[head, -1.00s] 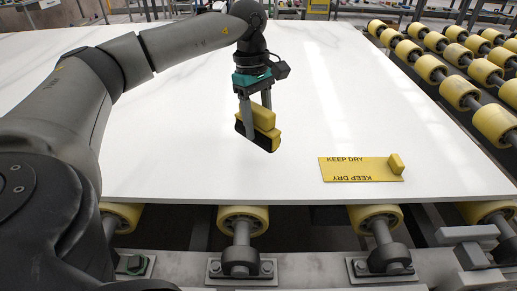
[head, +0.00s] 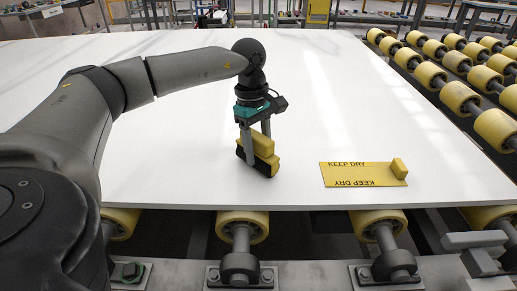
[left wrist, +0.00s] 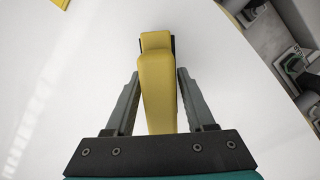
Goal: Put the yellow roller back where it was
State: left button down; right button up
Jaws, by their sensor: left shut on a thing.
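My left gripper (head: 260,155) is shut on a yellow, brush-like block with a dark base (head: 262,150). The gripper points down, with one finger on each side of the yellow upper part. In the left wrist view the yellow block (left wrist: 157,85) lies between the two fingers, with a little dark edge at its far end. Its dark base is at or just above the white slab (head: 190,150); I cannot tell whether it touches. Yellow rollers (head: 242,224) show under the slab's front edge. I see no loose roller. My right gripper is not in view.
A yellow KEEP DRY card (head: 345,174) lies on the slab to the right, with a small yellow block (head: 399,168) at its right end. A conveyor with several yellow rollers (head: 459,97) runs along the right. The slab around the gripper is clear.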

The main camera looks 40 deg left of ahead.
pick_arm(q)
jog(key=shift+f, duration=0.1)
jog(key=shift+c, duration=1.3)
grip_release()
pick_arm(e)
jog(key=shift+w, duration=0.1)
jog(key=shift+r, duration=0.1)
pick_arm(q)
jog(key=shift+r, duration=0.55)
jog(key=r+p, duration=0.1)
jog(key=r, duration=0.2)
jog(key=a+r+p, duration=0.1)
jog(key=r, duration=0.2)
jog(key=r+p, duration=0.1)
jog(key=r, duration=0.2)
jog(key=shift+w+a+r+p, duration=0.1)
jog(key=shift+a+r+p, duration=0.05)
jog(key=shift+r+p, duration=0.15)
jog(key=shift+a+r, duration=0.15)
jog(key=shift+r, duration=0.6)
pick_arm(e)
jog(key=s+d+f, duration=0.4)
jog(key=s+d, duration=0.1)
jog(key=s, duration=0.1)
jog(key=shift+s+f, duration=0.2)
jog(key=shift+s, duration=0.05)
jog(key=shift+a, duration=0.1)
